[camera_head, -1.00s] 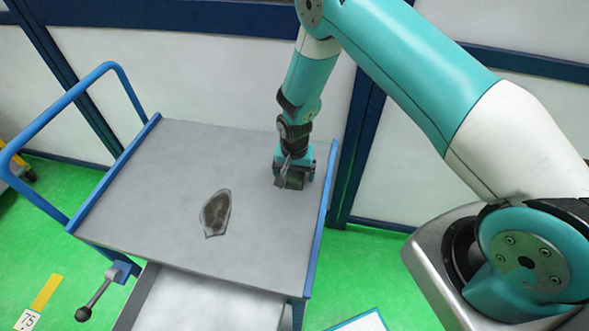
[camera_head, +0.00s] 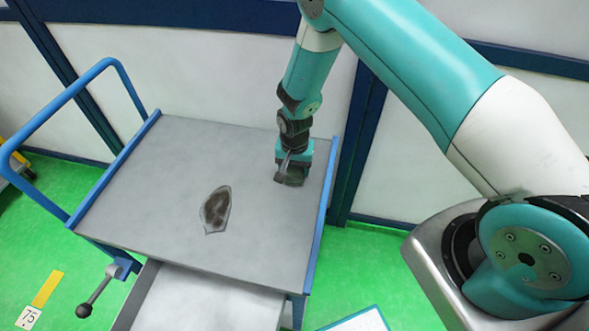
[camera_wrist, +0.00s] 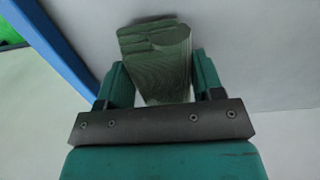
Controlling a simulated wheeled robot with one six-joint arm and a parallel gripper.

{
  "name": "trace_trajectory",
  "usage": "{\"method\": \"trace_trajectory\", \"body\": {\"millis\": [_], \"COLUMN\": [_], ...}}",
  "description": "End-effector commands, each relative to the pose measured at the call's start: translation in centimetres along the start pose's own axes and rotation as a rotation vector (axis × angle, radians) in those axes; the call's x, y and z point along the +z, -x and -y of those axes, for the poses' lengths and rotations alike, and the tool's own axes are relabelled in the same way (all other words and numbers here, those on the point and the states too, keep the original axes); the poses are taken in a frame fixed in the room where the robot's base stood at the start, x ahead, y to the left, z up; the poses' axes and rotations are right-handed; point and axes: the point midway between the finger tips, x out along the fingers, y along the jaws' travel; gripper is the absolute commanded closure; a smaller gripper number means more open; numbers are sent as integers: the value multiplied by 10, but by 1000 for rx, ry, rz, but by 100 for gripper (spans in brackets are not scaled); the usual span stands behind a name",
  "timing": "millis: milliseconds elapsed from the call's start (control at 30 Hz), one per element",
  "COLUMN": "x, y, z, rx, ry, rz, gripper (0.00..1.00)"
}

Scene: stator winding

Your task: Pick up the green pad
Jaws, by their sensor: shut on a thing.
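The green pad (camera_wrist: 157,60) is a ridged, dull green block in the wrist view, between the two fingers of my gripper (camera_wrist: 158,85). The fingers are shut on its sides. In the head view, my gripper (camera_head: 292,176) points down at the right part of the grey cart top (camera_head: 150,195), and the pad shows there only as a dark green patch, mostly hidden by the gripper. I cannot tell whether the pad touches the cart top.
A dark brown, pointed flat piece (camera_head: 216,209) lies on the middle of the cart top. Blue rails (camera_head: 321,225) edge the top, and a blue handle (camera_head: 60,105) rises at the left. A wall (camera_head: 200,65) stands behind. The cart top is otherwise clear.

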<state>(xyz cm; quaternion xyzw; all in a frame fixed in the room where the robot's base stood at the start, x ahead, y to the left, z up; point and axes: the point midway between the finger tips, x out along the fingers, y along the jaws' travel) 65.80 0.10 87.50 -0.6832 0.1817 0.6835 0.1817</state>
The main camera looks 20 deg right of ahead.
Motion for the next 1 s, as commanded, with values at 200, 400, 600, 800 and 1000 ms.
{"method": "trace_trajectory", "body": {"millis": [200,400,600,800,1000], "x": [-1,-1,-1,0,0], "y": [36,91,142,175,189], "z": [1,1,1,0,0], "rx": [-4,-6,-5,-3,0], "ry": [0,0,0,0,0], "rz": [-4,-6,-5,-3,-1], "gripper": [62,62,62,62,62]}}
